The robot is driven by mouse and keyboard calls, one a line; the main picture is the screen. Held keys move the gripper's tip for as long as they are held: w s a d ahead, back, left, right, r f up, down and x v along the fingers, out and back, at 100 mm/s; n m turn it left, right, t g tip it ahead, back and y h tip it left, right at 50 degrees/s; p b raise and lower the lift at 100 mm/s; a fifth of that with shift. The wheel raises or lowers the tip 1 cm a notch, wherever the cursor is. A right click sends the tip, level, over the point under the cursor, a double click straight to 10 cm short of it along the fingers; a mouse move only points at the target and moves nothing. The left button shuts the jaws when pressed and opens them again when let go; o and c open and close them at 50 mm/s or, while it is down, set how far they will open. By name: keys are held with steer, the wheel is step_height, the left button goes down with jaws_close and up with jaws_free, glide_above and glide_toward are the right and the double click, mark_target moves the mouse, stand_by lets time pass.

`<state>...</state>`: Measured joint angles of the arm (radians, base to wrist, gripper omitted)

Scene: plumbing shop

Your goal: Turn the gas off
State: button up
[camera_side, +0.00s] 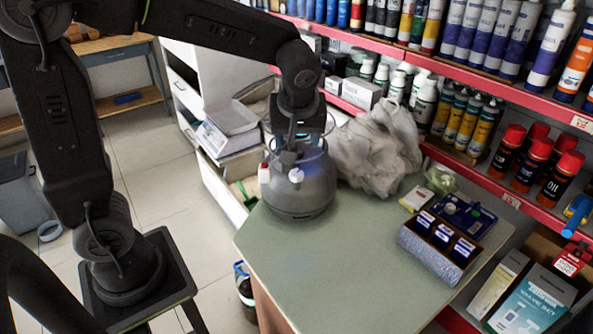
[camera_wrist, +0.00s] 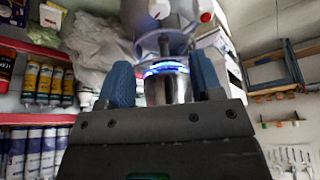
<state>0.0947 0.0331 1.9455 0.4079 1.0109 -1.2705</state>
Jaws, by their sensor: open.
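A grey gas bottle (camera_side: 303,190) stands upright on the green-grey tabletop, near its back left edge. My gripper (camera_side: 291,143) points down over the bottle's top, and the arm hides part of the valve area. In the wrist view, the bottle (camera_wrist: 180,22) fills the top middle. My gripper's two blue fingers (camera_wrist: 163,76) stand apart on either side of a metallic stem with a glowing blue ring (camera_wrist: 165,68). I cannot tell whether they touch it. A white knob (camera_side: 296,175) and a white piece with a red top (camera_side: 264,174) show at the bottle's front.
A crumpled plastic bag (camera_side: 376,150) sits close to the bottle's right. A patterned box with dark compartments (camera_side: 440,245) stands on the tabletop (camera_side: 330,280), whose front is clear. Red-edged shelves (camera_side: 480,82) of bottles and tubes line the back right.

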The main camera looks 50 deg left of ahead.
mark_target(296, 172)
steer(key=x, duration=1.4)
steer(key=shift+a, duration=0.1)
steer(key=shift+r, duration=0.1)
steer(key=c, duration=0.9)
